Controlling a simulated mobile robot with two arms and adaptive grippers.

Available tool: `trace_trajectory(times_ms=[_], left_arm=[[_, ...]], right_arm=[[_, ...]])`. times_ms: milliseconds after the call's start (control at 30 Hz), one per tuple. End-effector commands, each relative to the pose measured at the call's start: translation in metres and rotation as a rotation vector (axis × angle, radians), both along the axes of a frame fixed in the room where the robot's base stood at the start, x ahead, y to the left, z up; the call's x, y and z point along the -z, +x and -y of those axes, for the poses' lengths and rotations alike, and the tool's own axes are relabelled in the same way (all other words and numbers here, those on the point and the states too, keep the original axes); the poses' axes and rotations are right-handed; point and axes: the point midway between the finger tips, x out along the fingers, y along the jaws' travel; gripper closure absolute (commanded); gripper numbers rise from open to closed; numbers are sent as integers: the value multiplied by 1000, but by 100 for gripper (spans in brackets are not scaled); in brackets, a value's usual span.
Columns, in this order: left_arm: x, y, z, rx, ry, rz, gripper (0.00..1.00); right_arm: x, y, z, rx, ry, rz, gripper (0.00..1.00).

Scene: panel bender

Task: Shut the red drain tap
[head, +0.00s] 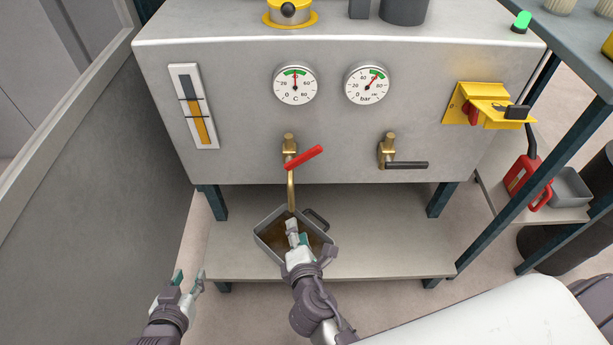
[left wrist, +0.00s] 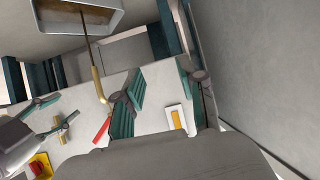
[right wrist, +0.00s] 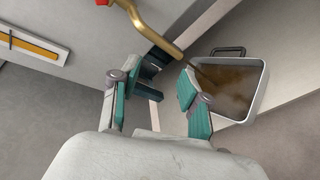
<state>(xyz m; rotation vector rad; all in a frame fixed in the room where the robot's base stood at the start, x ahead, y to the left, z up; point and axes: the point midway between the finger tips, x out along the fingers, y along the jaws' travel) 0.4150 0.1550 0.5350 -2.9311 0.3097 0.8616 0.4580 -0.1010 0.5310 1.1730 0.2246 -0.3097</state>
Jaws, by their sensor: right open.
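The red drain tap (head: 304,157) sits on the lower front of the grey cabinet in the head view; its red lever slants up to the right. Its brass spout (head: 291,188) points down over a grey tray (head: 268,243) holding brown liquid. A thin brown stream runs from the spout into the tray (left wrist: 112,28) in the left wrist view. The spout (right wrist: 150,33) also shows in the right wrist view. My right gripper (head: 294,230) is open and empty, below the tap and in front of the tray. My left gripper (head: 188,279) is open and empty, low at the left.
A second tap with a black lever (head: 405,165) is to the right, its lever level. A yellow bracket with a red part (head: 480,104) sticks out at the cabinet's right. A shelf (head: 380,235) lies below. A grey wall (head: 90,190) stands at the left.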

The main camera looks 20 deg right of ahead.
Motion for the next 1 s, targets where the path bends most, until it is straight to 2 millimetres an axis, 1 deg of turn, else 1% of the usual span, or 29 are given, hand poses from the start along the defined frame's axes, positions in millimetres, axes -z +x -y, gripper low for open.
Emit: trace_trajectory(times_ms=[33, 67, 100, 200, 300, 333, 467, 567, 767, 900, 1000], left_arm=[[-10, 2, 1, 1, -12, 56, 60], [-22, 2, 1, 1, -18, 84, 60], [-37, 1, 1, 1, -25, 114, 60], [-66, -2, 1, 2, -40, 176, 60], [-84, -5, 1, 3, -47, 210, 60], [-87, -6, 1, 3, -48, 215, 60], [-92, -7, 0, 2, -47, 213, 60], [-90, -8, 0, 2, -45, 201, 60], [-88, -8, -1, 1, -42, 191, 60], [-92, -6, 1, 3, -49, 221, 60], [-97, -3, 2, 5, -56, 252, 60]], right_arm=[[-13, 6, 4, 11, -73, 71, 54], [-27, 8, 8, 19, -118, 106, 54], [-44, 9, 12, 31, -172, 147, 54], [-79, 9, 22, 67, -276, 221, 54], [-99, 7, 29, 92, -334, 258, 54], [-103, 7, 30, 96, -344, 264, 54], [-110, 14, 34, 102, -358, 273, 54], [-110, 28, 37, 101, -357, 274, 54], [-110, 69, 49, 102, -355, 274, 54], [-109, 97, 57, 99, -354, 273, 54], [-109, 114, 62, 100, -354, 272, 54]])
